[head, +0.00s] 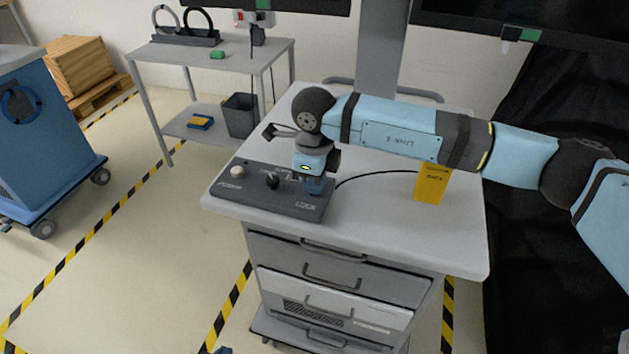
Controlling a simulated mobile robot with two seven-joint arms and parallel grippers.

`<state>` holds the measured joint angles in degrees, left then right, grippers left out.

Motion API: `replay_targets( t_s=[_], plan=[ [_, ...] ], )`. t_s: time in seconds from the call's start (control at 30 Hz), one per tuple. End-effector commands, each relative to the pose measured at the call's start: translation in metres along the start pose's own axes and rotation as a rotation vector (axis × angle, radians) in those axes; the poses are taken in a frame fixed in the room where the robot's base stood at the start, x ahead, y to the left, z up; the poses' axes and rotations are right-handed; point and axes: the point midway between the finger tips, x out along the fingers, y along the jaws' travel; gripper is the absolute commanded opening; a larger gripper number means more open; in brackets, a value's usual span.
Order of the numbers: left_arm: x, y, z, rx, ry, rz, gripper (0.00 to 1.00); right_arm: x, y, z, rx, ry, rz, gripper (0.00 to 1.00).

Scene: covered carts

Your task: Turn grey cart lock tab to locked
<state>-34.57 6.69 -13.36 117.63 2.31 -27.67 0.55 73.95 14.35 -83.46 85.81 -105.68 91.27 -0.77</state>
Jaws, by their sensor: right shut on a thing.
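A dark grey control box (255,201) with a "LOCK" label at its right end lies on the top of the grey cart (390,228). My right gripper (314,186) comes down from above onto the right part of this box, just above the label. It is shut on the lock tab, which is mostly hidden by the fingers, so its angle cannot be read. A white round knob (237,172) and a black knob (272,181) stand on the box to the left of the gripper. My left gripper is not in view.
A yellow box (431,185) stands on the cart top at right, below my right arm. A grey side table (166,52) stands at back left, a blue cart (45,130) at far left. The cart top's front right is clear.

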Motion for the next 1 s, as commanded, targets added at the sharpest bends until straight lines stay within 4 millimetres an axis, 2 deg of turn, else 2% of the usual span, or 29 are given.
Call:
replay_targets(
  t_s=[0.27, 0.3, 0.4, 0.67, 0.77, 0.87, 1.0],
  plan=[
    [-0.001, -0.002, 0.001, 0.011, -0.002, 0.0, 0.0, -0.001, -0.001, 0.0, 0.002, -0.002, -0.001, 0.0],
    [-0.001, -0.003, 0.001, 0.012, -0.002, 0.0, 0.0, -0.001, -0.001, 0.0, 0.002, -0.002, -0.001, 0.15],
    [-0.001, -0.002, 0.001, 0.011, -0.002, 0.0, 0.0, -0.001, 0.0, 0.0, 0.002, -0.002, -0.001, 0.34],
    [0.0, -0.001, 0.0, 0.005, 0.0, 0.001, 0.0, -0.001, 0.0, 0.0, 0.001, -0.001, 0.0, 0.34],
    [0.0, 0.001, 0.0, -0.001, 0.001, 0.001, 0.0, -0.007, -0.001, 0.0, 0.001, -0.002, -0.001, 0.34],
    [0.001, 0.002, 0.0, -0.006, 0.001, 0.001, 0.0, -0.021, -0.001, 0.0, 0.001, -0.002, -0.003, 0.34],
    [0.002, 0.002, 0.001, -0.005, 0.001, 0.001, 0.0, -0.052, -0.001, 0.001, 0.001, -0.003, -0.004, 0.34]
  ],
)
